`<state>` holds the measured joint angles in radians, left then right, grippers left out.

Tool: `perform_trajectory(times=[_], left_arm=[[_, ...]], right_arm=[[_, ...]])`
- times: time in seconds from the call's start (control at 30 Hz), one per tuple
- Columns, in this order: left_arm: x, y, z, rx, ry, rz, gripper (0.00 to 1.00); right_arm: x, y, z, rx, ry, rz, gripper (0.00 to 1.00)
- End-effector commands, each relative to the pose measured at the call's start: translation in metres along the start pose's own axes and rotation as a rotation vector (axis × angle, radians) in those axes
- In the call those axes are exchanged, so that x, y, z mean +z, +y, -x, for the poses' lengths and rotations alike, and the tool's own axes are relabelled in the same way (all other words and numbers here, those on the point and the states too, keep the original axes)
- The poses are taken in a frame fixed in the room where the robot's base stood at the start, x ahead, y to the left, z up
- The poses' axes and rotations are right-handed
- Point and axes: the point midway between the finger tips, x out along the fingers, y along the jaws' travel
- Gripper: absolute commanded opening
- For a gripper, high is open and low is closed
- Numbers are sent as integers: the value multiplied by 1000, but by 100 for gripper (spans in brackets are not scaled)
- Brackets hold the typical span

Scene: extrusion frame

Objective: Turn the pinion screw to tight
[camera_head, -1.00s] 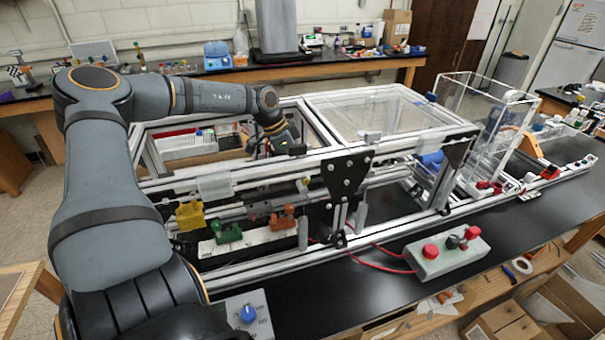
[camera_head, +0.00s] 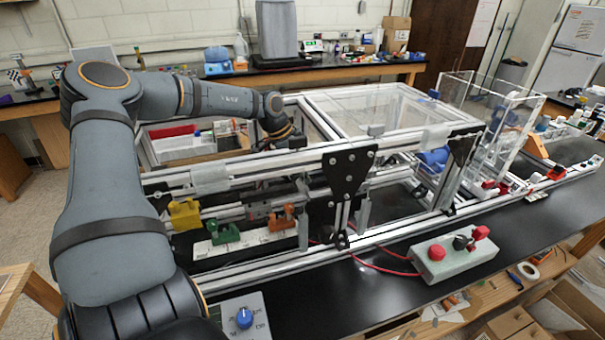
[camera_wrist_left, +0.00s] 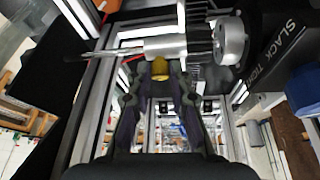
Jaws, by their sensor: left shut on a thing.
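In the left wrist view a small brass-yellow screw head (camera_wrist_left: 160,66), which looks like the pinion screw, sits below a silver cylinder (camera_wrist_left: 165,46). My left gripper (camera_wrist_left: 160,78) is shut on it, with a dark finger on each side. A black toothed gear (camera_wrist_left: 198,40) and a round silver knob (camera_wrist_left: 231,40) are right of the cylinder. A dark plate lettered SLACK and TIGHT (camera_wrist_left: 272,58) is farther right. In the head view my left wrist reaches behind the upper rail, and the rail hides the fingertips. My right gripper is not in view.
The aluminium extrusion frame (camera_head: 290,158) surrounds the work spot. Yellow (camera_head: 184,214), green (camera_head: 224,233) and orange (camera_head: 282,218) parts sit at its front. A grey box with red knobs (camera_head: 447,256) and a blue-dial box (camera_head: 245,318) stand on the black bench.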

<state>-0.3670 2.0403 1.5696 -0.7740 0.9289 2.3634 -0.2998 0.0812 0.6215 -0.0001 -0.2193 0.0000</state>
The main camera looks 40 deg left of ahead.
Motion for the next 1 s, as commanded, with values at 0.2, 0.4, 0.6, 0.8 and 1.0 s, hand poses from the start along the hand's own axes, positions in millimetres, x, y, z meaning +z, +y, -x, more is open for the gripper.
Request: perform_trajectory(times=[0.2,0.4,0.6,0.8,1.0], left_arm=[[1,-2,3,73,-12,-82,0],[0,-2,3,136,-8,-158,0],[0,-3,-1,145,-2,-177,0],[1,-3,-1,144,-2,-176,22],[0,-3,-1,143,-1,-176,29]], right_arm=[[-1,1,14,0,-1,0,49],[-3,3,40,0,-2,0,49],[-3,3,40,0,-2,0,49],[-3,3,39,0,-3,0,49],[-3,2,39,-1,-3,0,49]])
